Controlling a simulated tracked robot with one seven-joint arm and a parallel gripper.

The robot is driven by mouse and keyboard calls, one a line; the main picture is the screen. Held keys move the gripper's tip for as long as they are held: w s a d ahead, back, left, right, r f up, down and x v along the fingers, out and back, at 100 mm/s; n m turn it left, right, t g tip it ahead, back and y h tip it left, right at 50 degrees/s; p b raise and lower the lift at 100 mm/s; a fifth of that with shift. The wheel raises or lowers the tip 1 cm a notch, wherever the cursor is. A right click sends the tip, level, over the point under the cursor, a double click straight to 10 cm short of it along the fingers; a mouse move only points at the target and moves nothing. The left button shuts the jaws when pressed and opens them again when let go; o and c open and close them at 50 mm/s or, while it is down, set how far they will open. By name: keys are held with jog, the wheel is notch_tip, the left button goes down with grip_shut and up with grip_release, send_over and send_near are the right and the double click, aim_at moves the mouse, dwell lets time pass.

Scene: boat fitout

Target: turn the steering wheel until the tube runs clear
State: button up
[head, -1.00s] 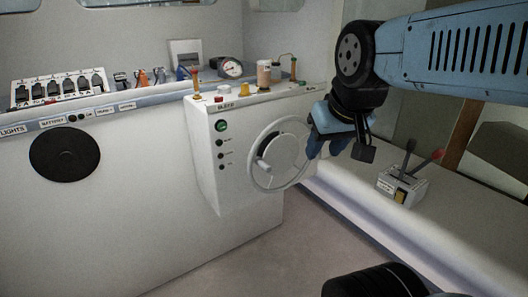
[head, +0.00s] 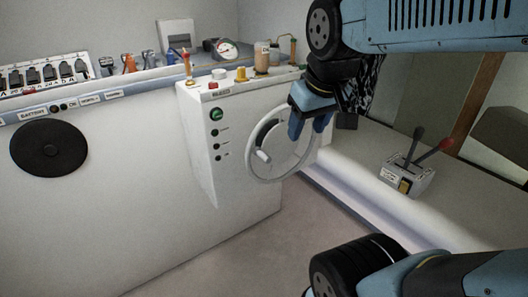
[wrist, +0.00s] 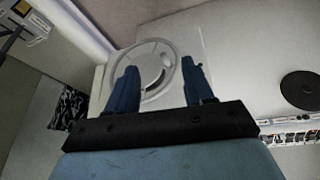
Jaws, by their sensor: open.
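The pale grey steering wheel (head: 249,160) is on the front of the white console (head: 200,140), with a small white knob (head: 262,156) on it. My gripper (head: 308,124) is open and empty, its blue fingers in front of the wheel's upper right in the head view. In the wrist view the wheel (wrist: 150,45) shows beyond and between the open fingers (wrist: 160,72); I see no contact. On the console top stand a pinkish-brown cylinder (head: 262,58) and a thin upright tube (head: 293,50); whether the tube's contents are clear is too small to tell.
A green button (head: 215,115), a yellow knob (head: 240,75) and a gauge (head: 226,49) are on or behind the console. A lever box (head: 408,180) sits on the right ledge. A black disc (head: 48,149) is on the left panel. The floor ahead is clear.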

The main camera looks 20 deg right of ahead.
jog(key=w+a+f+n+g+h, duration=0.1)
jog(key=w+f+n+g+h, duration=0.7)
jog(key=w+f+n, duration=0.75)
jog(key=w+a+f+n+t+h, duration=0.45)
jog(key=f+n+h, duration=0.2)
jog(key=n, duration=0.45)
jog(key=w+a+f+n+t+h, duration=0.3)
jog(key=a+f+n+t+h, duration=0.3)
jog(key=n, duration=0.6)
jog(key=w+d+r+y, duration=0.1)
jog(key=w+d, duration=0.3)
jog(key=d, duration=0.8)
jog(key=shift+w+d+r+g, duration=0.15)
jog(key=shift+d+r+g, duration=0.2)
jog(key=shift+r, duration=0.2)
jog(key=shift+m, duration=0.25)
jog(key=shift+c, duration=0.4)
grip_shut()
